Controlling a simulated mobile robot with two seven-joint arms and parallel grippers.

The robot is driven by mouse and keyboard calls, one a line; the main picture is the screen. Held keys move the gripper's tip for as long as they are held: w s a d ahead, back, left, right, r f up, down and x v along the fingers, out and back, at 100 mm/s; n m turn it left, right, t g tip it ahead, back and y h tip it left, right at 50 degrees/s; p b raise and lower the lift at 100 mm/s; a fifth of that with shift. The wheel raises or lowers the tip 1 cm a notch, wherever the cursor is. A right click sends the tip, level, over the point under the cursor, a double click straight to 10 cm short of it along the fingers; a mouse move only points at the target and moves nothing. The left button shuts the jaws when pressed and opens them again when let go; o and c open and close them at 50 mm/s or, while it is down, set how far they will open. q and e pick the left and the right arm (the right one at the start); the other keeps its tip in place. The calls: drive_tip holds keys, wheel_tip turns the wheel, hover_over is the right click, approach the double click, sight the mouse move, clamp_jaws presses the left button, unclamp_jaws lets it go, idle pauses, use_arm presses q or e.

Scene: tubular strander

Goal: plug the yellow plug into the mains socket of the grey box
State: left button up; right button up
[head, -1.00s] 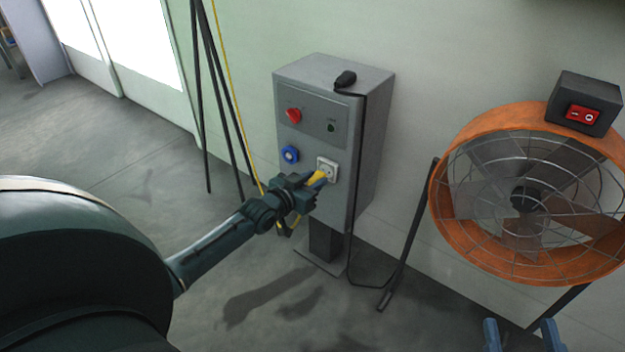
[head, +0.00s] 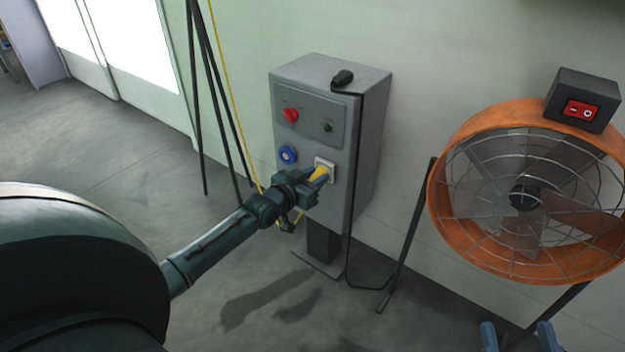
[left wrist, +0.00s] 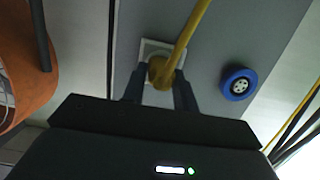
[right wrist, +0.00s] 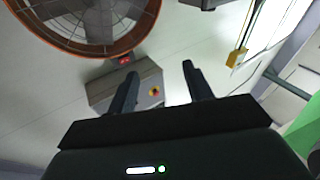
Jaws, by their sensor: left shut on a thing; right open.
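The grey box (head: 352,120) stands on a short post against the wall. Its mains socket (head: 333,164), a pale square plate, is low on the front face. My left gripper (head: 314,180) is shut on the yellow plug (head: 320,174), right in front of the socket. In the left wrist view the plug (left wrist: 160,72) sits between the fingers and covers most of the socket plate (left wrist: 148,48); whether its pins are in the socket is hidden. My right gripper (head: 518,337) is open and empty at the lower right, below the fan; its fingers (right wrist: 158,88) also show in the right wrist view.
A blue round socket (head: 288,155) and a red knob (head: 290,116) are on the box front. A black plug (head: 343,78) with its cable lies on the box top. An orange fan (head: 530,200) stands at right.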

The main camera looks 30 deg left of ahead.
use_arm(q)
drive_tip(key=o, duration=1)
drive_tip(key=shift+o, duration=0.2)
drive_tip(key=p+v, duration=0.5)
drive_tip(key=v, duration=0.8)
drive_tip(key=shift+p, duration=0.3)
use_arm(e)
drive_tip(key=shift+d+f+g+h, duration=0.15)
drive_tip(key=shift+d+g+h, duration=0.45)
drive_tip(key=shift+d+h, duration=0.3)
drive_tip(key=shift+a, duration=0.15)
